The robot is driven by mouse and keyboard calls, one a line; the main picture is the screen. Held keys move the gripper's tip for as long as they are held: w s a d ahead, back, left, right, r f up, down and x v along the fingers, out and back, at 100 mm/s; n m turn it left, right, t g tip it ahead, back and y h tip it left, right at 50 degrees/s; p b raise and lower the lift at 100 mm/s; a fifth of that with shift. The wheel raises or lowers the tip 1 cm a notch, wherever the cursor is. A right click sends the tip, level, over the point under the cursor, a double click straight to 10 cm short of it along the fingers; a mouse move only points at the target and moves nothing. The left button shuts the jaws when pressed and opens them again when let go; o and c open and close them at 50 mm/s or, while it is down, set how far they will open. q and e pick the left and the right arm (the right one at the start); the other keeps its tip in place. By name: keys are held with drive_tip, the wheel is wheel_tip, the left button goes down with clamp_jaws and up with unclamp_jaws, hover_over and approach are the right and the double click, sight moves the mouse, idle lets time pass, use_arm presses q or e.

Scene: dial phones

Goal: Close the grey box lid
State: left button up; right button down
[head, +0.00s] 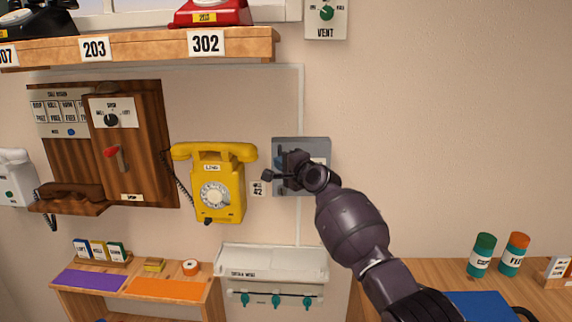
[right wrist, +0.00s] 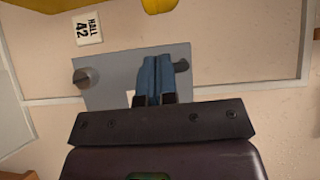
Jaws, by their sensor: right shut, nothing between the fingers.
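The grey box (head: 318,147) is mounted on the wall right of the yellow phone. Its flat grey face shows in the right wrist view (right wrist: 112,78), with a dark round knob (right wrist: 86,77) at the left and a smaller dark piece at the right. My right gripper (head: 288,168) is in front of the box and covers much of it. In the right wrist view its blue fingers (right wrist: 157,75) are together and empty, over the grey face. I cannot tell whether they touch it, nor how far the lid stands open. My left gripper is out of view.
A yellow wall phone (head: 214,182) hangs close to the box's left. A small label (head: 257,188) is between them. A white rack with teal hooks (head: 272,262) is below. A wooden desk (head: 440,268) with two canisters is at the lower right. The wall right of the box is bare.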

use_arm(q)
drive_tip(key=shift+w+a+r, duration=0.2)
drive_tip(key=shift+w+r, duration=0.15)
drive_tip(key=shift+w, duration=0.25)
use_arm(e)
drive_tip(key=shift+x, duration=0.8)
drive_tip(key=shift+r, duration=0.15)
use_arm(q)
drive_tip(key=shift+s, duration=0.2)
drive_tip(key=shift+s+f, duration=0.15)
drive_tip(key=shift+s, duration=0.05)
use_arm(e)
drive_tip(key=shift+r, duration=0.15)
use_arm(q)
drive_tip(key=shift+p, duration=0.3)
